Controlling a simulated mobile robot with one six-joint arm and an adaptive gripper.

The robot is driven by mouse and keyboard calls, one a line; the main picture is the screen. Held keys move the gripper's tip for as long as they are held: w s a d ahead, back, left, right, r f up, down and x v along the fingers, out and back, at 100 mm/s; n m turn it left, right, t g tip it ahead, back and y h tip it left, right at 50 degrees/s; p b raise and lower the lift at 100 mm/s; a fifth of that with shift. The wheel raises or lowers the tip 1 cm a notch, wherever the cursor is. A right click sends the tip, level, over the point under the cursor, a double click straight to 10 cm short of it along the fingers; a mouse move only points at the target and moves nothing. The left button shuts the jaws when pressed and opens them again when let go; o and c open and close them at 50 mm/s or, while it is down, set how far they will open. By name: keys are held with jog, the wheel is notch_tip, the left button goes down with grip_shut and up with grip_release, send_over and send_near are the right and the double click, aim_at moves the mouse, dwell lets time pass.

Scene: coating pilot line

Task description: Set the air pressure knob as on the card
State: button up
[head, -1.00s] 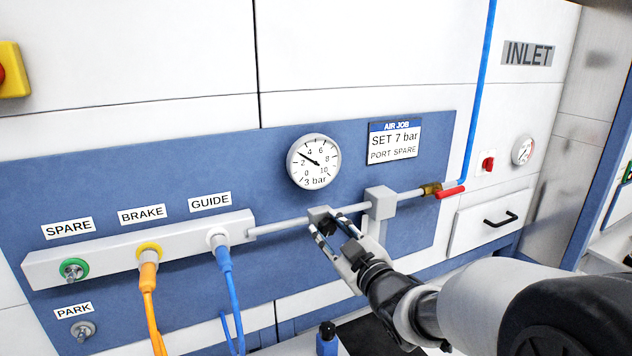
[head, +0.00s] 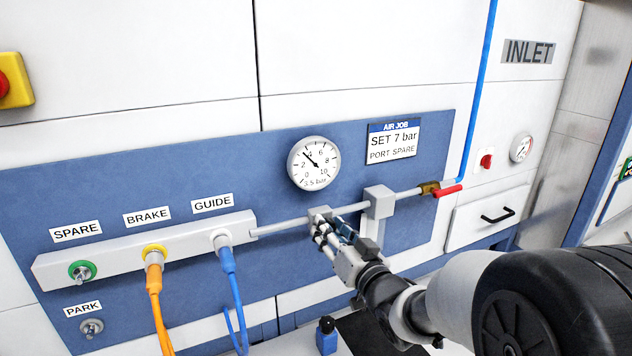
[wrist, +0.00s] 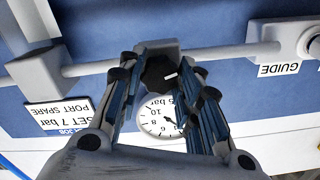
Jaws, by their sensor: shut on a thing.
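The air pressure knob (wrist: 158,72) is black with a white mark and sits on a grey regulator block (head: 320,212) in the air pipe. My gripper (head: 328,232) is shut on the knob, a finger on each side of it in the wrist view (wrist: 160,85); in the head view it mostly hides the knob. The round white gauge (head: 314,163) above has its needle between 2 and 4, near 4, and its small text seems to read 3.5 bar. The card (head: 393,141) reads "AIR JOB, SET 7 bar, PORT SPARE".
The grey manifold (head: 185,248) at left has ports labelled SPARE, BRAKE and GUIDE. An orange hose (head: 154,290) is on BRAKE and a blue hose (head: 230,280) on GUIDE. A red-handled valve (head: 447,190) and a grey block (head: 379,202) are to the right.

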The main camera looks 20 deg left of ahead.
jog(key=m+p, duration=0.3)
jog(key=m, duration=0.7)
jog(key=shift+p, duration=0.35)
jog(key=o, duration=1.3)
jog(key=shift+d, duration=0.1)
jog(key=shift+b+v, duration=0.6)
jog(key=shift+v, duration=2.35)
